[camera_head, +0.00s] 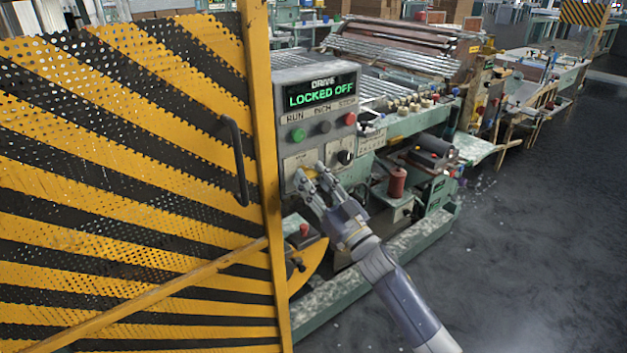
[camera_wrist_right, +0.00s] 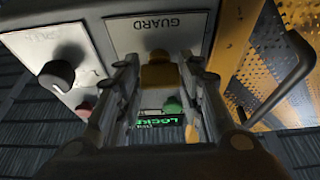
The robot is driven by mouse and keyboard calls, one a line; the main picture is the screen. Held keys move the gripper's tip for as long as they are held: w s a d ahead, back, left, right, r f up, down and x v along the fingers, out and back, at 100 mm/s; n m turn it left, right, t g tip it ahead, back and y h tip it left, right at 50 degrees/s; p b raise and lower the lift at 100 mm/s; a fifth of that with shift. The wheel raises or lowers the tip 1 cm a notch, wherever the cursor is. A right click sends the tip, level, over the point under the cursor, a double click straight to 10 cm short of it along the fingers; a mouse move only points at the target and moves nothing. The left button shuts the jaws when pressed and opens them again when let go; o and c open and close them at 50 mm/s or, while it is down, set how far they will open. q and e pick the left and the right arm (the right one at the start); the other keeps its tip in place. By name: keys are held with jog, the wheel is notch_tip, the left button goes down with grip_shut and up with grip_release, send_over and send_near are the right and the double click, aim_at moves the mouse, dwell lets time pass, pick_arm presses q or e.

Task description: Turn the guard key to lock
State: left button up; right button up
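The control box (camera_head: 316,105) has a lit display (camera_head: 321,94) reading "DRIVE LOCKED OFF". The yellow guard key (camera_wrist_right: 159,74) sits on the box's GUARD plate (camera_wrist_right: 158,30), which shows upside down in the right wrist view. My right gripper (camera_head: 311,176) is at the lower left of the box face; in the wrist view its two fingers (camera_wrist_right: 160,80) stand on either side of the key and appear to touch it. In the head view the fingers hide most of the key. My left gripper is not in view.
A yellow-and-black perforated guard door (camera_head: 130,180) with a dark handle (camera_head: 235,160) stands left of the box. A black knob (camera_head: 346,157) and green, grey and red buttons are close to my right gripper. The floor (camera_head: 530,240) at right is clear.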

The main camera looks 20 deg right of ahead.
jog(key=shift+n, duration=0.3)
jog(key=shift+c, duration=0.4)
jog(key=n+g+y, duration=0.1)
jog(key=n+g, duration=0.1)
jog(key=n, duration=0.4)
jog(key=n+g+y+p, duration=0.1)
jog(key=n+g+y, duration=0.1)
jog(key=n, duration=0.4)
jog(key=n+g+y+p, duration=0.1)
jog(key=n+g+y, duration=0.1)
jog(key=n, duration=0.3)
jog(key=shift+w+d+r+n, duration=0.1)
jog(key=shift+d+r+n, duration=0.25)
jog(key=shift+n, duration=0.05)
jog(key=shift+n+g+h+p, duration=0.3)
jog(key=shift+n+g+p, duration=0.5)
jog(key=shift+n+p, duration=0.95)
jog(key=shift+n, duration=0.35)
jog(key=shift+f, duration=0.1)
jog(key=o, duration=1.1)
jog(key=shift+c, duration=0.2)
